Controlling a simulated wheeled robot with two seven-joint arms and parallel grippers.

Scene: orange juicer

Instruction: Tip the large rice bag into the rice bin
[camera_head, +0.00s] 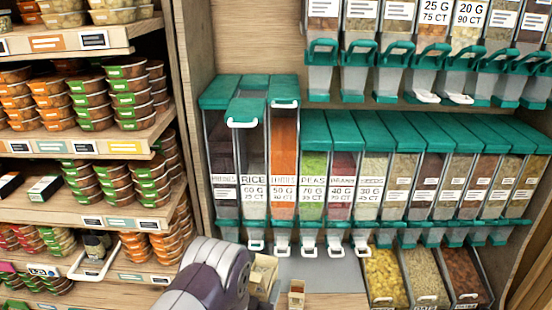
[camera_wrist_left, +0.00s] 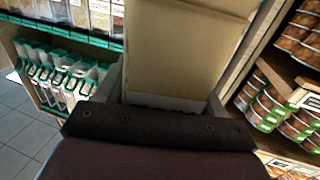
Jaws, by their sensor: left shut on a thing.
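The rice bin (camera_head: 253,183) is a clear bin labelled RICE in the shelf's left group, holding dark contents above and pale grain below. Its teal lid (camera_head: 246,109) with a white handle sits forward of and lower than its neighbours; I cannot tell whether it is open. My left gripper (camera_wrist_left: 168,98) is shut on a large tan bag (camera_wrist_left: 185,45), which fills the upper middle of the left wrist view. In the head view my left arm is at the bottom centre, below the bins. A small tan piece beside it may be part of the bag. My right gripper is not in view.
More teal-lidded bins (camera_head: 375,185) stand to the right, with hanging dispensers (camera_head: 420,60) above. Open trays of grain (camera_head: 425,275) stand low right. Shelves of packed tubs (camera_head: 90,95) flank the left. A grey ledge (camera_head: 325,270) below the bins looks mostly clear.

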